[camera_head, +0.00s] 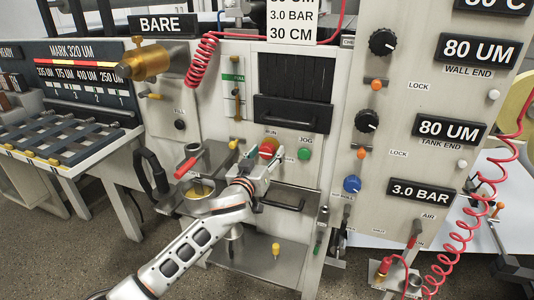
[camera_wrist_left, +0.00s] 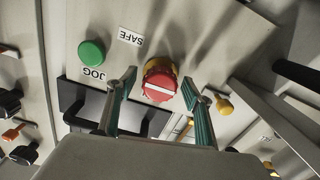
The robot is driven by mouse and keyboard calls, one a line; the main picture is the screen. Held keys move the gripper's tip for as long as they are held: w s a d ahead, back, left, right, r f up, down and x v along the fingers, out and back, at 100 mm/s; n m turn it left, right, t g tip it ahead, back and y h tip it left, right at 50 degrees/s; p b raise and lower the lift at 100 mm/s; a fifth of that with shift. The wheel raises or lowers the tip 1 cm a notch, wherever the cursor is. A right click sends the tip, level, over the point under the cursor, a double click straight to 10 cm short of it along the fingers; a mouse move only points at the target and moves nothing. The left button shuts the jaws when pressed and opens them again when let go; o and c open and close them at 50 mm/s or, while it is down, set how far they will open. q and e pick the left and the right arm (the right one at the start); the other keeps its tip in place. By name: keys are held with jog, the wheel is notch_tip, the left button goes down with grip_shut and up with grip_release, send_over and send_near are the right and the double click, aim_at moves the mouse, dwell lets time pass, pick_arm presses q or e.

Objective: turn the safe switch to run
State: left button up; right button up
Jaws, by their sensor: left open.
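The safe switch is a round red knob with a white bar in a yellow ring, on the pale machine panel. It shows in the head view (camera_head: 266,150) under the RUN label (camera_head: 271,132) and in the left wrist view (camera_wrist_left: 160,84). There the SAFE label (camera_wrist_left: 130,37) reads upside down, and the white bar lies nearly level in the picture. My left gripper (camera_head: 262,168) is at the knob. Its two fingers in the wrist view (camera_wrist_left: 160,88) are open, one on each side of the knob, with gaps showing. My right gripper is out of view.
The green JOG button (camera_head: 305,153) is close beside the knob. A black handle (camera_head: 282,200) is below it, and a red-handled lever (camera_head: 186,167) is to the left. A yellow knob (camera_wrist_left: 224,107) is near one finger in the wrist view. Grey floor lies open at the lower left.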

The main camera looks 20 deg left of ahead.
pick_arm(q)
jog(key=shift+w, duration=0.25)
jog(key=c, duration=1.1)
